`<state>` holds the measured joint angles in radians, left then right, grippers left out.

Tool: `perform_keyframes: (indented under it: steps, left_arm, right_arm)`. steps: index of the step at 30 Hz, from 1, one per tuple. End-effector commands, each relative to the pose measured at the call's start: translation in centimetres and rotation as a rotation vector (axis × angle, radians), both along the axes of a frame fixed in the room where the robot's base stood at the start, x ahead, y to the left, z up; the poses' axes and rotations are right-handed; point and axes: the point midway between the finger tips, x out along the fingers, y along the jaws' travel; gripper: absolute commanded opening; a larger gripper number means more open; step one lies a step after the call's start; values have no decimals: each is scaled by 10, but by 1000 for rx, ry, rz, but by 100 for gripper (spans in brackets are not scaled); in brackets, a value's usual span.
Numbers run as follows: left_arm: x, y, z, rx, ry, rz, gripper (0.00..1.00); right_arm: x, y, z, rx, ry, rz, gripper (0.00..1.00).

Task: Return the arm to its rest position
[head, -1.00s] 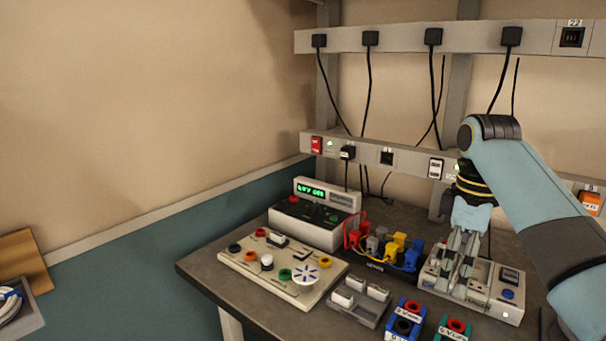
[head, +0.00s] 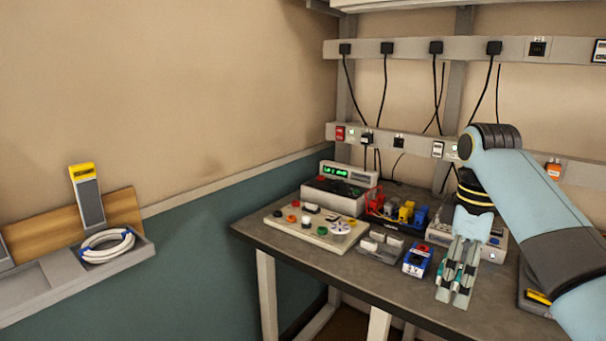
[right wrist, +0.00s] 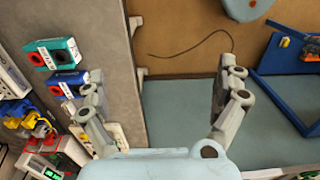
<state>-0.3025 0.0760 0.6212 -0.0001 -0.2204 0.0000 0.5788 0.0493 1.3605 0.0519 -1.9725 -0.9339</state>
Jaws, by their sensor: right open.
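My right arm (head: 545,215) comes in from the right in the head view, bent at the elbow. Its gripper (head: 455,285) points down in front of the workbench (head: 330,275). In the right wrist view the two fingers of the right gripper (right wrist: 160,105) stand wide apart with nothing between them. My left gripper is in neither current view.
On the bench stand a control panel (head: 282,216), a box with a green display (head: 335,192), coloured plugs (head: 405,212) and a blue block (head: 417,259). A grey tray (head: 60,290) with a coiled white cable (head: 107,246) is at the left. Cables hang from the wall rails.

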Motion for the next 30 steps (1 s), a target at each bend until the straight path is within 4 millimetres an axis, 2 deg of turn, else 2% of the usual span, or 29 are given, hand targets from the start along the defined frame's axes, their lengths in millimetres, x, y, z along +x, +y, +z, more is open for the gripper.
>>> perform_keyframes:
  steps: [3, 8, 14, 17, 20, 23, 24, 26, 30]
  left_arm:
    - [-7, 2, -7, 2, 11, 0, 40]
    - [2, 2, -15, 2, -1, -1, 40]
    - [7, 2, -29, 3, -9, -1, 40]
    - [4, 2, -39, 3, -5, -1, 40]
    - [2, 2, -53, 3, -2, -1, 40]
    - [2, 2, -69, 3, -1, -1, 40]
    - [1, 2, -76, 3, 0, -1, 40]
    - [0, 2, -85, 3, 2, -1, 40]
    - [-2, 2, -106, 3, 6, -1, 40]
  right_arm:
    - [-10, -1, -20, -1, 25, -1, 100]
    - [-27, -1, -48, -2, 68, -2, 100]
    - [-62, -3, -103, -4, 162, -4, 100]
    - [-86, -5, -139, -5, 218, -6, 100]
    - [-118, -7, -192, -10, 278, -16, 100]
    - [-159, -10, -254, -21, 334, -45, 100]
    - [-176, -11, -281, -26, 350, -61, 100]
    - [-203, -14, -318, -38, 370, -88, 100]
    - [-272, -20, -402, -69, 398, -165, 100]
